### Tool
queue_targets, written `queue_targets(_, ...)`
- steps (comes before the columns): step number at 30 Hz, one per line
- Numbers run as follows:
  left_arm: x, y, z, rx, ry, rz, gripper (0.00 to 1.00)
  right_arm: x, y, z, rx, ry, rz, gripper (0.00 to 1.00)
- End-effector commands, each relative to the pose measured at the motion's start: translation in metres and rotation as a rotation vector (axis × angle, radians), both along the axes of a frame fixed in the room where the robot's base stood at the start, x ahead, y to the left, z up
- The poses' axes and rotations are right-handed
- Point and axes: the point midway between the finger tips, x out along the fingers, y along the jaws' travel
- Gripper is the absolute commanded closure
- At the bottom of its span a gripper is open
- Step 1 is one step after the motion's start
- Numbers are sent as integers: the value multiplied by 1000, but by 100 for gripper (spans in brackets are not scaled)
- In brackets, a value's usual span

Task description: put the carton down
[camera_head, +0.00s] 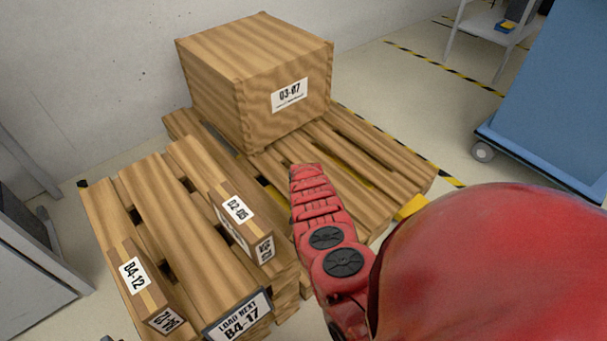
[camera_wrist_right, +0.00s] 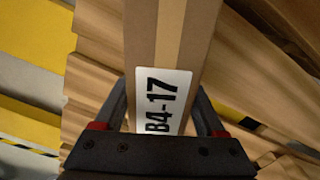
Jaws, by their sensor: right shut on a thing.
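My right gripper (camera_wrist_right: 163,112) is shut on a brown carton (camera_wrist_right: 172,35) with a lighter tape strip and a white label reading B4-17. Its fingers lie along both sides of the carton. Wooden planks (camera_wrist_right: 92,100) show behind and beside the carton; I cannot tell whether it touches them. My left gripper is not in view.
The near wooden pallet (camera_head: 178,215) bears a carton marked 02-05 (camera_head: 222,217), a carton marked B4-12 (camera_head: 123,255) and a sign with B4-17 (camera_head: 238,318). A large crate marked 03-07 (camera_head: 215,95) stands on the far pallet (camera_head: 385,165). A blue cart (camera_head: 555,100) stands right.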

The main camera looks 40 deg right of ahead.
Motion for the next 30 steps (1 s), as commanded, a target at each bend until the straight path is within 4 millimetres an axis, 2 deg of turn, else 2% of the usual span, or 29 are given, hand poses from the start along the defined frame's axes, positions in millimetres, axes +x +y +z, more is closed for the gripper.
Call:
queue_targets(1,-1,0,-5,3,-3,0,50,1,-1,-5,-2,-3,0,100)
queue_targets(11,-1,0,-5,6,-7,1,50,2,-1,-6,-2,-4,0,100)
queue_targets(12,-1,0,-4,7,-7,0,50,1,-1,-5,-1,-4,0,22)
queue_targets(16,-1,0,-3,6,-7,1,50,1,-1,-5,-2,-3,0,0)
queue_targets(25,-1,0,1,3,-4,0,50,1,0,0,-2,-3,0,0)
queue_targets(30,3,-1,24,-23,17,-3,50,2,0,33,-2,-4,1,0)
